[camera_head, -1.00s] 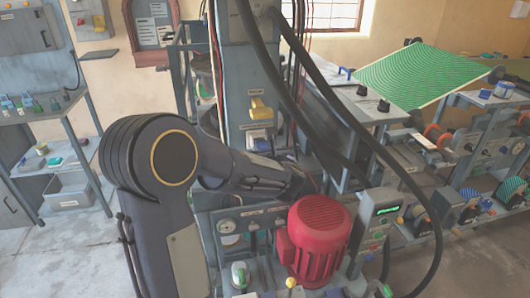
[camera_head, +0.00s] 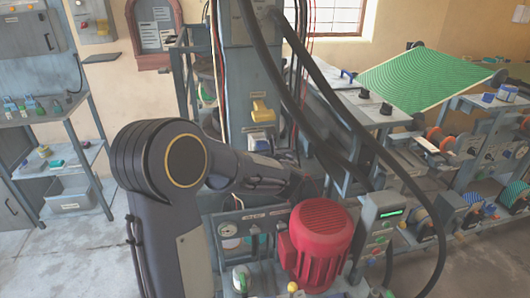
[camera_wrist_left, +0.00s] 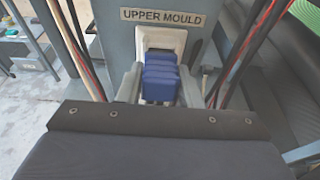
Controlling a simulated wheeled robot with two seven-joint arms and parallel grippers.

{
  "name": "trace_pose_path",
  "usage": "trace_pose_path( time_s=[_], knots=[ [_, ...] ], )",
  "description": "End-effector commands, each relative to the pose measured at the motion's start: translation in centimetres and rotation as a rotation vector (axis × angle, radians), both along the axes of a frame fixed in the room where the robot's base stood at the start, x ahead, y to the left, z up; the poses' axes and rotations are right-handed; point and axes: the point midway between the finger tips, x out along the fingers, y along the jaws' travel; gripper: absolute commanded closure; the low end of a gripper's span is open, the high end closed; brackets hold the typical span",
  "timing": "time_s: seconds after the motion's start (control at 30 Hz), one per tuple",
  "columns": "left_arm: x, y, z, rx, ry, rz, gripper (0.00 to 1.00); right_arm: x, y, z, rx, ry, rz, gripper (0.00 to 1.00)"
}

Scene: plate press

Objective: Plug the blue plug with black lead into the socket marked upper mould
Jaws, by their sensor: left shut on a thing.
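The blue plug (camera_wrist_left: 160,78) has a ribbed body and sits between the two fingers of my left gripper (camera_wrist_left: 160,92), which is shut on it. Beyond it is a white-framed socket (camera_wrist_left: 176,42) under a label reading UPPER MOULD (camera_wrist_left: 163,17). The plug overlaps the lower part of the socket's opening; I cannot tell how deep it sits. Its black lead is not distinguishable there. In the head view my left gripper (camera_head: 298,183) reaches right, in front of the grey press column (camera_head: 250,80), and the plug is hidden. My right gripper is not in view.
Red and dark cables (camera_wrist_left: 262,40) hang on both sides of the socket. A red motor (camera_head: 320,240) stands close below my left forearm. Thick black hoses (camera_head: 350,120) arc down to the right.

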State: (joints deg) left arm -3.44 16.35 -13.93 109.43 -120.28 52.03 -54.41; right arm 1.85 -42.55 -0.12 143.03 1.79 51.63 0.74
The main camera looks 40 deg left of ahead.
Motion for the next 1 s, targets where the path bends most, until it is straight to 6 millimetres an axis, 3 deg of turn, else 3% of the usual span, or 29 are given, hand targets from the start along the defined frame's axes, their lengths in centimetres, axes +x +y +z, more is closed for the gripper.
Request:
trace_pose_path(
  time_s=[0.13, 0.17, 0.33, 0.67, 1.0],
  knots=[
    [0.2, 0.3, -0.1, 0.001, -0.002, 0.001, 0.91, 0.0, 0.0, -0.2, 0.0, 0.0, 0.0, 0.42],
    [0.2, 0.3, 0.0, 0.001, -0.002, 0.001, 0.64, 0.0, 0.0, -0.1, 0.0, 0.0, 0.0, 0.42],
    [0.2, 0.3, 0.0, 0.0, -0.001, 0.0, 0.42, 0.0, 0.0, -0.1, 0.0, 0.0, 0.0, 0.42],
    [0.0, -0.1, 0.0, -0.001, -0.001, -0.001, 0.42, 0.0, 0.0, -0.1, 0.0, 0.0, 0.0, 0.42],
    [-3.3, -4.2, 1.5, -0.002, -0.003, -0.002, 0.42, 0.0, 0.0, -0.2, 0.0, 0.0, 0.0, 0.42]
  ],
)
